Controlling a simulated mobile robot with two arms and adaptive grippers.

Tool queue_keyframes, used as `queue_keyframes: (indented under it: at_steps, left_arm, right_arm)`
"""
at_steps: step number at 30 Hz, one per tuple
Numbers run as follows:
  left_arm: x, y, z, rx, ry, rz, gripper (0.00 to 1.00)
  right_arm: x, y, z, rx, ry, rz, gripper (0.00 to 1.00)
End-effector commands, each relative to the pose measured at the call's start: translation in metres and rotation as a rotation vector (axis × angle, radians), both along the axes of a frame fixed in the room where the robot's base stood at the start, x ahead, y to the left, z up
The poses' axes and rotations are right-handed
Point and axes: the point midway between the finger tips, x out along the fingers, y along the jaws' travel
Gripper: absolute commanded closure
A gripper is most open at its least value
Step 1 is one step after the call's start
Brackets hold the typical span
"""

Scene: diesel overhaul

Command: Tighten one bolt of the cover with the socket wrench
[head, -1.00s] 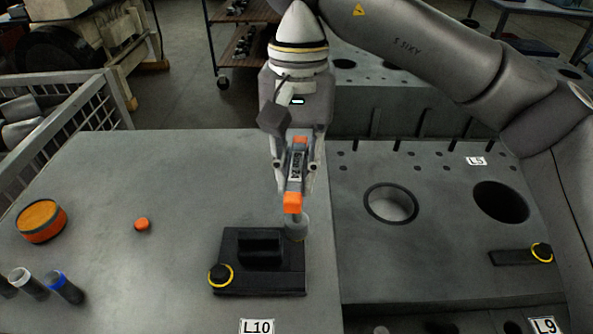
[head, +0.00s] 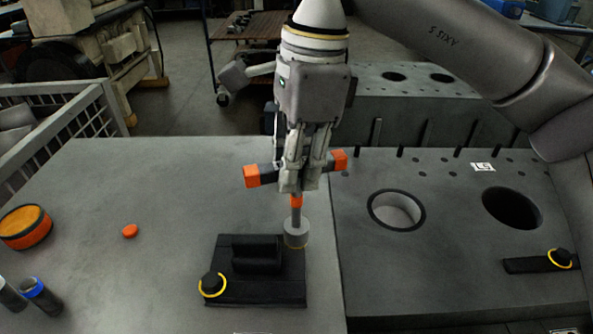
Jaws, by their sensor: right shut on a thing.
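My right gripper (head: 299,172) is shut on the socket wrench (head: 252,176), which has a dark bar with orange ends lying across the picture. The wrench's shaft points down to a grey cylindrical socket (head: 296,233) at the back right corner of the black cover (head: 255,286). The socket hides whatever bolt is under it; I cannot tell how firmly it is seated. A black bolt with a yellow ring (head: 212,284) stands at the cover's front left corner. My left gripper is out of the picture.
An orange round tin (head: 25,227), a small orange cap (head: 130,231) and dark cylinders with coloured bands (head: 40,297) are at the left. To the right is a grey block with round bores (head: 397,209) and another yellow-ringed bolt (head: 560,259).

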Motion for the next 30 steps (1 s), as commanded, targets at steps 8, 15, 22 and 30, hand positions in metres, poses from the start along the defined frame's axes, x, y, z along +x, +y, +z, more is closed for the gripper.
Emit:
queue_keyframes:
  at_steps: [8,15,22,30]
  left_arm:
    - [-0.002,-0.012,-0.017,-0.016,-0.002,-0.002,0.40]
    - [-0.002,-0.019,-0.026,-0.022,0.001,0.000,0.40]
    - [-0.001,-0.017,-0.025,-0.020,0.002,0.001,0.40]
    - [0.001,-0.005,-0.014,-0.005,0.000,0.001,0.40]
  right_arm:
    - [0.000,0.000,-0.003,0.000,-0.003,-0.330,1.00]
    - [0.001,-0.001,-0.002,0.000,-0.002,-0.554,1.00]
    - [0.001,0.000,0.000,0.000,0.000,-0.580,1.00]
    - [0.001,0.000,0.013,0.001,0.001,-0.578,1.00]
